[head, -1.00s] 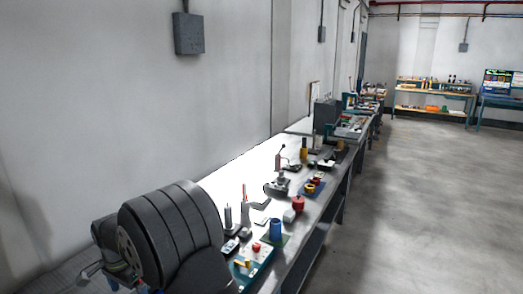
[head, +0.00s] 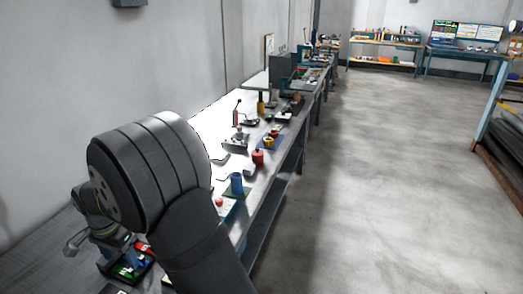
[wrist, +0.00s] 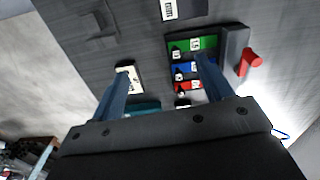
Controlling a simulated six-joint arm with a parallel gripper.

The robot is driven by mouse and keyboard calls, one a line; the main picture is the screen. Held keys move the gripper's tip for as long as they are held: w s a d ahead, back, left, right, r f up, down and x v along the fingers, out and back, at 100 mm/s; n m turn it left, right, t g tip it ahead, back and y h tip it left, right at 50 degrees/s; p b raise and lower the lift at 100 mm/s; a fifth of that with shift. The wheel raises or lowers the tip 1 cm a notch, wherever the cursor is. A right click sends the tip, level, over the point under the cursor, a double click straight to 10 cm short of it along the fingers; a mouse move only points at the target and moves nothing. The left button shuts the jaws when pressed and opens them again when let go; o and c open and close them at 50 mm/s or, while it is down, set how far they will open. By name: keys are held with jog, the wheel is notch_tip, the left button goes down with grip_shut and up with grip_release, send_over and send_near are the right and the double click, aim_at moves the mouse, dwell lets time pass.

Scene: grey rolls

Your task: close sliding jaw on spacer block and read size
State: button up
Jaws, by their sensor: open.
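My gripper (wrist: 165,75) is open, its two blue-grey fingers spread wide over the grey bench in the wrist view. A black tray (wrist: 168,47) lies around the right fingertip. It holds numbered spacer blocks: a green one (wrist: 204,43) marked 15, a blue one (wrist: 183,69) and a red one (wrist: 183,87), partly hidden by the finger. A grey block with a red handle (wrist: 251,62) stands right of the tray; I cannot tell if it is the sliding jaw. A white-faced dark piece (wrist: 126,71) is by the left fingertip. Nothing shows held.
The floor (head: 400,180) to the right is clear.

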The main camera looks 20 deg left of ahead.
jog(key=c, duration=0.7)
jog(key=shift+s, duration=0.2)
jog(key=c, duration=0.4)
jog(key=s+d+n+t, duration=0.1)
jog(key=s, duration=0.3)
jog(key=s+d+n+t, duration=0.1)
jog(key=s+n, duration=0.1)
jog(key=s, duration=0.2)
jog(key=s+d+n+t, duration=0.1)
jog(key=s, duration=0.4)
jog(key=shift+d+f+n+h, duration=0.4)
grip_shut()
jog(key=s+d+n+t+y, duration=0.2)
jog(key=s+d+n+t, duration=0.3)
jog(key=s, duration=0.5)
jog(key=shift+n+g, duration=0.5)
jog(key=shift+g, duration=0.2)
jog(key=x, duration=0.9)
jog(key=shift+w+d+f, duration=0.15)
jog(key=shift+w+d, duration=0.05)
jog(key=shift+d, duration=0.05)
jog(key=shift+w+d, duration=0.3)
jog(key=shift+w, duration=0.25)
jog(key=shift+w+d, duration=0.3)
jog(key=shift+w, duration=0.25)
jog(key=shift+w+d+f, duration=0.15)
jog(key=shift+w+d, duration=0.1)
jog(key=shift+w, duration=0.25)
